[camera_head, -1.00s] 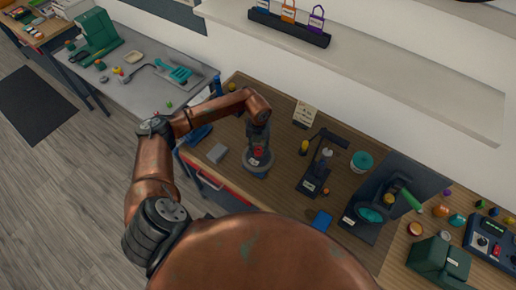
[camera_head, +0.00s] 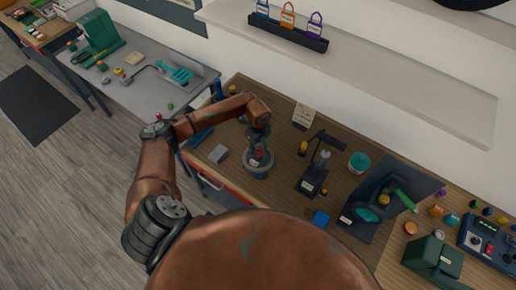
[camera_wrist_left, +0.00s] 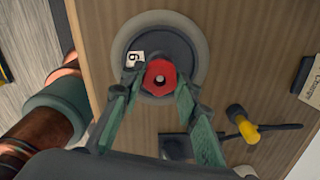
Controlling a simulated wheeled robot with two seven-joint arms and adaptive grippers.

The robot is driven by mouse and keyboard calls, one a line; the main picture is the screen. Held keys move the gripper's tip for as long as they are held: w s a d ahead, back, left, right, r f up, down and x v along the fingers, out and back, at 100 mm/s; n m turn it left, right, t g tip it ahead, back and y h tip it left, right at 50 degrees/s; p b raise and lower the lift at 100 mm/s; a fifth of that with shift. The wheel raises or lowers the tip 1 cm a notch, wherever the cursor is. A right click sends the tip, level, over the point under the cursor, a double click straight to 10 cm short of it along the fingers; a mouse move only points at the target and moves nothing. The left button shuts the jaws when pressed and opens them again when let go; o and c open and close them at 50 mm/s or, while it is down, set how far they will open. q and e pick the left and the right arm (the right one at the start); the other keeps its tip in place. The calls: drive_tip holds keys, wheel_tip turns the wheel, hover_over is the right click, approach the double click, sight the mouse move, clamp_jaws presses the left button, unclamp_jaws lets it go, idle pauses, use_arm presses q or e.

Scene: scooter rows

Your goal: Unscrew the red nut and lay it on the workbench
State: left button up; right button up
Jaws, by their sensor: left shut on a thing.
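The red nut (camera_wrist_left: 160,77) is seen from above in the left wrist view, with a grey centre showing through it. It also shows in the head view (camera_head: 258,152), above a round dark base with a pale rim (camera_wrist_left: 197,45). A white tag marked with a digit (camera_wrist_left: 135,59) is on the base. My left gripper (camera_head: 259,146) reaches down over the base, and its green fingers (camera_wrist_left: 158,82) are closed on the nut from both sides. I cannot tell whether the nut is clear of its thread. My right gripper is not in view.
The wooden workbench (camera_head: 232,178) has a grey block (camera_head: 218,154) left of the base. A dark stand (camera_head: 312,181), a teal-topped jar (camera_head: 359,163) and a dark mat (camera_head: 405,177) are to the right. Bare wood shows around the base.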

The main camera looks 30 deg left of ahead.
use_arm(q)
drive_tip(key=n+p, duration=0.2)
drive_tip(key=n, duration=0.3)
drive_tip(key=shift+n+p, duration=0.3)
drive_tip(key=shift+p, duration=0.05)
drive_tip(key=n+p, duration=0.2)
drive_tip(key=n, duration=0.2)
drive_tip(key=shift+p, duration=0.4)
drive_tip(key=shift+n, duration=1.5)
drive_tip(key=o, duration=1.1)
drive_tip(key=shift+o, duration=0.6)
drive_tip(key=shift+r, duration=0.1)
